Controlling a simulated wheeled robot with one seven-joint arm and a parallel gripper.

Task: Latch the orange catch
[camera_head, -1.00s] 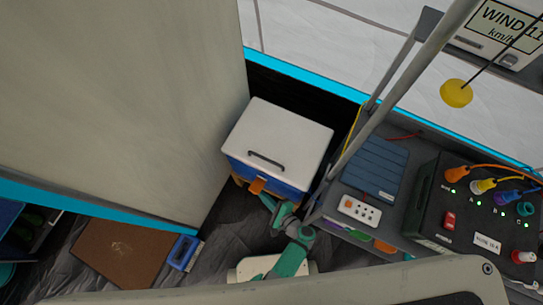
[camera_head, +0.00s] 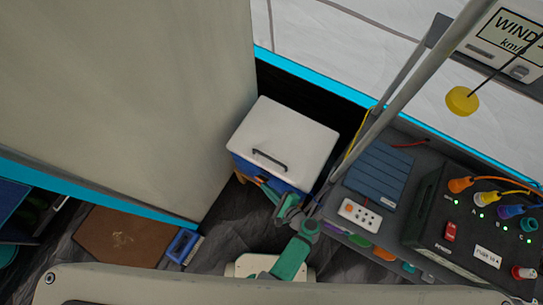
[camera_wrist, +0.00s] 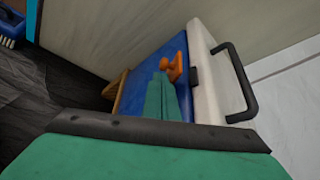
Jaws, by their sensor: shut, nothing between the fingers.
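The cooler is a blue box (camera_head: 243,169) with a white lid (camera_head: 285,135) that lies shut on top, and it also shows in the wrist view (camera_wrist: 150,72). The orange catch (camera_wrist: 176,58) is on the blue front wall, close to the lid edge and a small black piece (camera_wrist: 193,77) on it. In the head view only a little orange shows beside my gripper (camera_head: 266,187). In the wrist view my green gripper (camera_wrist: 161,77) is shut, its tips right at the catch. I cannot tell whether they touch, or whether the catch is hooked.
A black handle (camera_head: 269,160) stands up from the lid. A grey bench with a power strip (camera_head: 360,215) and a dark control box is close on the right. A tent wall rises on the left.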

